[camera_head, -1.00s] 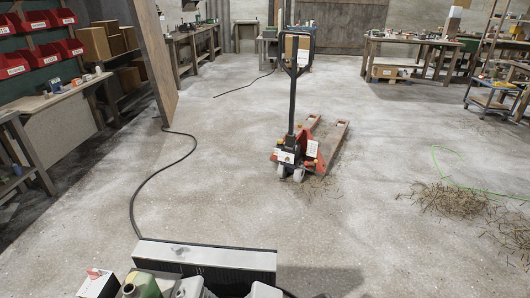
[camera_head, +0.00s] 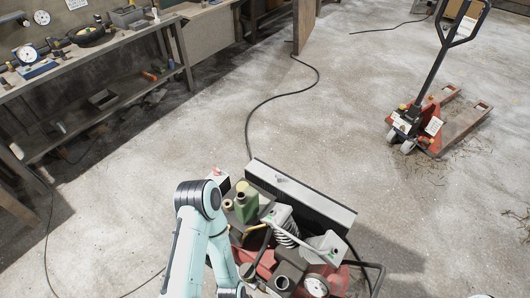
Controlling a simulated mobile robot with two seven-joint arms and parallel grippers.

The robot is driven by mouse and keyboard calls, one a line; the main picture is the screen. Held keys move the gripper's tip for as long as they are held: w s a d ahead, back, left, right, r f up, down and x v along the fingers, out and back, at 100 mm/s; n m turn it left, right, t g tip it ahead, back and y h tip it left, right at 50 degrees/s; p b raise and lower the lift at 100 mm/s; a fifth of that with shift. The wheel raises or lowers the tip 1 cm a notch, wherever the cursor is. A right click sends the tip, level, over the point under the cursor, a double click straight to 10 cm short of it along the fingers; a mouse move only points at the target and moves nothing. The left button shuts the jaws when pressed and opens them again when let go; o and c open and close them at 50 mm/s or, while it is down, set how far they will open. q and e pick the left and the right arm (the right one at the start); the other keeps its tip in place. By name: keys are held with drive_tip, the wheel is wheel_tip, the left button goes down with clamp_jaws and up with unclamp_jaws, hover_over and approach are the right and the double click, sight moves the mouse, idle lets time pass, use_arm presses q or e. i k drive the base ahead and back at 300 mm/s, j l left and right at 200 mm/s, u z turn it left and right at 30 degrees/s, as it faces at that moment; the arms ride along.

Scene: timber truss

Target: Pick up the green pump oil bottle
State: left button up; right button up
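My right gripper is not in view.
The long grey box (camera_head: 300,200) lies beyond the bottle. A black cable (camera_head: 262,108) crosses the floor. A workbench (camera_head: 100,48) stands left, a pallet jack (camera_head: 433,125) right.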

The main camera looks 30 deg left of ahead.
sight(246, 202)
drive_tip(key=u, duration=1.2)
